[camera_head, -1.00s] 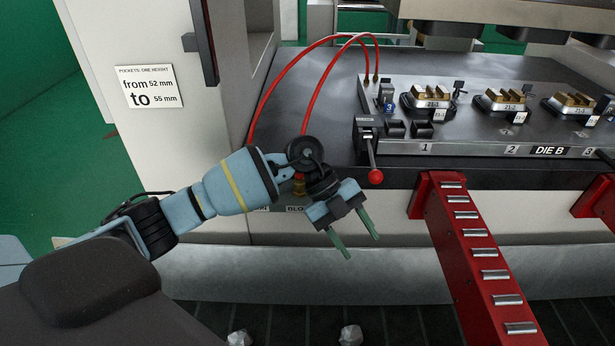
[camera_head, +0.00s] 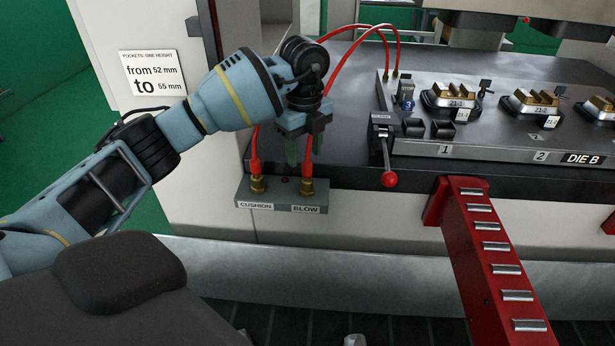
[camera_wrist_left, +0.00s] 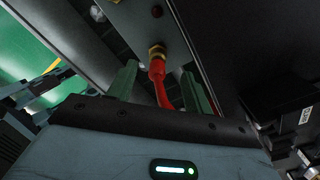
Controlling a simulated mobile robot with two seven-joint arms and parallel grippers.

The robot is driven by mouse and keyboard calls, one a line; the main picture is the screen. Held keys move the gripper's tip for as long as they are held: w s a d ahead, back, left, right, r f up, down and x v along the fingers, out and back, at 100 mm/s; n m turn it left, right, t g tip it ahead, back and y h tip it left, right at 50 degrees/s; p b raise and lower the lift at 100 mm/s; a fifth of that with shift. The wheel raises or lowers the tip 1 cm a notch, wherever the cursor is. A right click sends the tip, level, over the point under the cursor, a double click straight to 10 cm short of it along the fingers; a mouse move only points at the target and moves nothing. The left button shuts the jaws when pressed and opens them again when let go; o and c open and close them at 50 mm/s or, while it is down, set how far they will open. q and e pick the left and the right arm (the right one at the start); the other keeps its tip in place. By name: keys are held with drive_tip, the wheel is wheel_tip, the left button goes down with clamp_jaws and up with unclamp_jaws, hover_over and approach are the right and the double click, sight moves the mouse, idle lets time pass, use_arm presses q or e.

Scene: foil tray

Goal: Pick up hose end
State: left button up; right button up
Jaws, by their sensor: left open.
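Two red hoses run down to brass fittings on a grey block (camera_head: 282,190). The left hose end (camera_head: 254,160) stands in the fitting over the CUSHION label, and the right hose end (camera_head: 307,172) in the fitting over BLOW. My left gripper (camera_head: 304,158) is open, its green fingers pointing down just above the BLOW fitting. In the left wrist view, a red hose end (camera_wrist_left: 158,72) on a brass fitting shows between the open fingers (camera_wrist_left: 160,84), with space at either side. The gripper hides part of the hoses in the head view. My right gripper is not seen.
A lever with a red knob (camera_head: 389,179) stands right of the gripper. The die plate (camera_head: 480,150) with brass-topped blocks lies further right. A red roller rail (camera_head: 487,250) juts toward me. The white machine column (camera_head: 170,60) rises at left.

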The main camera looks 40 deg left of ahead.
sight(306, 165)
use_arm(q)
drive_tip(key=shift+s+d+f, duration=0.1)
drive_tip(key=shift+d+f, duration=0.05)
drive_tip(key=shift+f, duration=0.85)
drive_tip(key=shift+s+d+f, duration=0.1)
drive_tip(key=shift+d+f, duration=0.05)
drive_tip(key=shift+f, duration=0.9)
drive_tip(key=shift+d+f, duration=0.15)
drive_tip(key=shift+f, duration=0.85)
clamp_jaws()
drive_tip(key=shift+r, duration=0.15)
drive_tip(key=shift+r, duration=0.5)
drive_tip(key=shift+s+d+r, duration=0.15)
drive_tip(key=shift+s+r, duration=0.05)
drive_tip(key=shift+r, duration=0.4)
drive_tip(key=shift+s+d+r, duration=0.1)
drive_tip(key=shift+s+r, duration=0.1)
drive_tip(key=shift+r, duration=0.4)
drive_tip(key=s+d, duration=0.3)
drive_tip(key=s, duration=0.3)
drive_tip(key=s+d+r, duration=0.1)
drive_tip(key=s+d, duration=0.2)
drive_tip(key=s, duration=0.4)
drive_tip(key=shift+s+d+r, duration=0.2)
drive_tip(key=shift+s+d, duration=0.1)
